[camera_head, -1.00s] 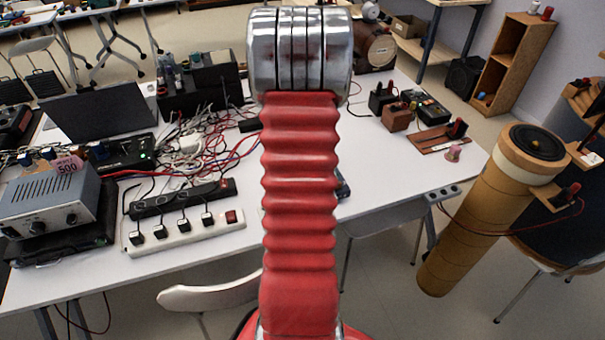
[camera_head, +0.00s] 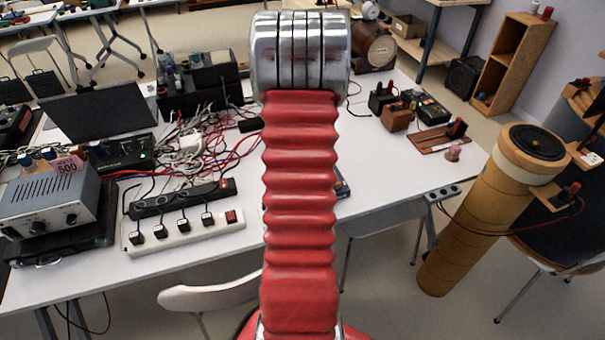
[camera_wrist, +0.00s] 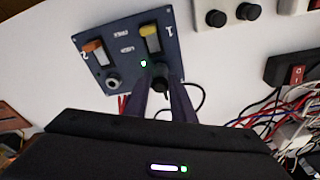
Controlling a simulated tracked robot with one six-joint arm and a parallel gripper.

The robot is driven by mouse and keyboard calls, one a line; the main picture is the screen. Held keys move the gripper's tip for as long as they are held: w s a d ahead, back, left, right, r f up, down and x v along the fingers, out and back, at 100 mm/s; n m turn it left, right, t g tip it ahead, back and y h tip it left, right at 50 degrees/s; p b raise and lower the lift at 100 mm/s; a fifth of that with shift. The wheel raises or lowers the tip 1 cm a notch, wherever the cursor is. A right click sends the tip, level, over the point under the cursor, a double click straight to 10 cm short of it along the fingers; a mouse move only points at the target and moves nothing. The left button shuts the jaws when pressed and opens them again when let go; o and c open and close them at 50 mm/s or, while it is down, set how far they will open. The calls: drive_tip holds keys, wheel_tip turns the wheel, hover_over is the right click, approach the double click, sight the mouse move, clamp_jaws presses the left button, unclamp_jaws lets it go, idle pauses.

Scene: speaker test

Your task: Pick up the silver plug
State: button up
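In the wrist view a dark blue panel box (camera_wrist: 128,48) lies on the white table, with an orange switch by label 2 and a yellow switch by label 1. A silver round plug or socket (camera_wrist: 113,82) sits below the orange switch. A dark round plug (camera_wrist: 160,84) sits below the yellow switch, beside a lit green light. My gripper (camera_wrist: 158,80) has its two dark fingers apart, one on each side of the dark plug. I cannot tell whether they touch it. The silver piece is left of the fingers. In the head view my arm hides the gripper and most of the box.
Tangled cables (camera_head: 190,150) and power strips (camera_head: 190,230) lie left of my arm. Small devices (camera_head: 400,112) stand on the right of the table. A tall brown tube (camera_head: 480,215) stands beyond the table's right edge.

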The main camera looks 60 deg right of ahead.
clamp_jaws()
wheel_tip(320, 180, up, 10)
drive_tip(key=shift+r, duration=0.1)
idle(0.7)
idle(0.5)
drive_tip(key=shift+r, duration=1.8)
